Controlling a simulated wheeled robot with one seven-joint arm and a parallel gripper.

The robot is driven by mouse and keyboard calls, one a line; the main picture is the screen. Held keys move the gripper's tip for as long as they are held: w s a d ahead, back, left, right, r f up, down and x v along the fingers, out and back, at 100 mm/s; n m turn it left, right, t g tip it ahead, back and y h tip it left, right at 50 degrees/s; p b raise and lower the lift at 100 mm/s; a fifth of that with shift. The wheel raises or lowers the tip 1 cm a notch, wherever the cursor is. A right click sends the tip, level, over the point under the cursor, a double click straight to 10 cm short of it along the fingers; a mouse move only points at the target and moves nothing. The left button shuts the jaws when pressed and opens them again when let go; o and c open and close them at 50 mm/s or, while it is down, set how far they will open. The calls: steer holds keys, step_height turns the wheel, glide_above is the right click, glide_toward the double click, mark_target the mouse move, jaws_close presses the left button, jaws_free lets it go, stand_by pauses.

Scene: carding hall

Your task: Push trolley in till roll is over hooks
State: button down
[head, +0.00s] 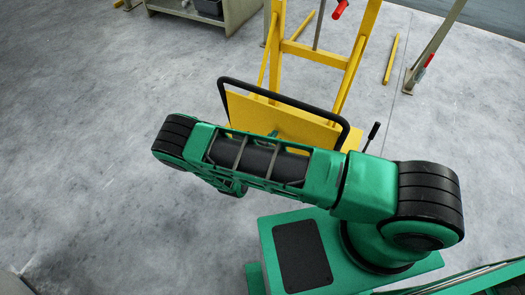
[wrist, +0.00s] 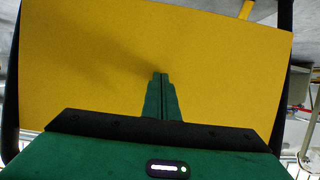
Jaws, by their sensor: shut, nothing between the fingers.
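The yellow trolley (head: 290,122) stands just beyond my arm in the head view, with a black tube handle (head: 290,97) around its near panel and a yellow frame rising behind. In the wrist view the flat yellow panel (wrist: 90,50) fills most of the picture, with the black handle at both sides. My gripper (wrist: 160,76) is shut and empty, its fingertips pointing at the panel near its middle. I cannot tell whether they touch it. In the head view my arm hides most of the gripper. No roll shows, and I cannot make out the hooks.
A black-knobbed lever (head: 373,133) stands at the trolley's right. A grey slanted post (head: 436,42) with a red part is at the far right, near a yellow floor bar (head: 391,58). A grey bench (head: 235,13) is at the back left. The floor to the left is clear.

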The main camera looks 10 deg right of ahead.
steer(key=w+d, duration=0.7)
steer(key=w, duration=0.2)
steer(key=shift+w, duration=0.25)
stand_by(1.6)
steer(key=shift+s, duration=0.1)
steer(key=s, duration=1.9)
steer(key=shift+w+d, duration=0.15)
steer(key=shift+w, duration=0.1)
stand_by(0.5)
